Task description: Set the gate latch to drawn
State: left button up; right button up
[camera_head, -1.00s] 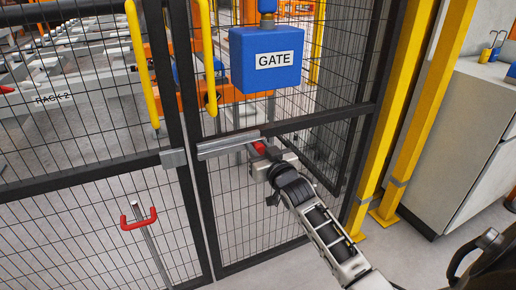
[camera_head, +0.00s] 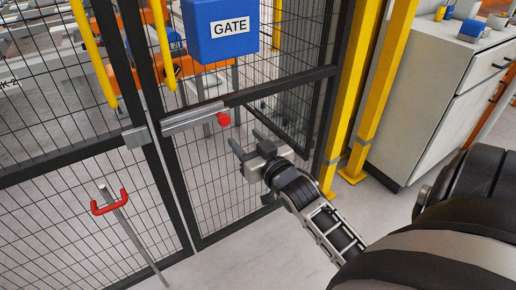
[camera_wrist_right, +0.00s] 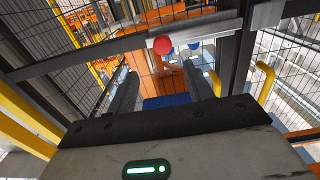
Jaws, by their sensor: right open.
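The gate latch (camera_head: 192,118) is a grey bar on the gate's dark cross rail. Its red knob (camera_head: 223,118) is at the right end of the bar, away from the grey keeper block (camera_head: 137,137) on the left gate post. My right gripper (camera_head: 247,140) is open and empty, below and right of the knob and apart from it. In the right wrist view, the red knob (camera_wrist_right: 162,45) shows beyond and above the gap between the two fingers (camera_wrist_right: 166,88). My left gripper is not in view.
A blue GATE box (camera_head: 221,30) hangs above the latch. Yellow posts (camera_head: 366,95) and a grey cabinet (camera_head: 436,100) stand to the right. A red handle on a grey rod (camera_head: 110,203) is at lower left. Mesh panels fill the left.

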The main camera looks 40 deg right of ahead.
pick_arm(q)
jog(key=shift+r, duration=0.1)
pick_arm(e)
jog(key=shift+s+a, duration=0.2)
jog(key=shift+s, duration=0.95)
jog(key=shift+s+a, duration=0.15)
jog(key=shift+s, duration=1)
pick_arm(q)
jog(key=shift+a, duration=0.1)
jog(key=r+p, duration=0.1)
jog(key=p, duration=0.2)
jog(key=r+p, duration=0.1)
jog(key=p, duration=0.3)
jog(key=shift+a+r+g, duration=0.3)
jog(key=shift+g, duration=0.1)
pick_arm(e)
jog(key=s+a+f+n+g+y, duration=0.2)
jog(key=s+a, duration=0.3)
jog(key=a, duration=0.5)
jog(key=s+a+f+n+g+y, duration=0.2)
jog(key=s+a+f+g+y, duration=0.2)
jog(key=a, duration=0.6)
jog(key=shift+s+a+f+g, duration=0.15)
jog(key=shift+s+f+g, duration=0.5)
jog(key=shift+s, duration=0.6)
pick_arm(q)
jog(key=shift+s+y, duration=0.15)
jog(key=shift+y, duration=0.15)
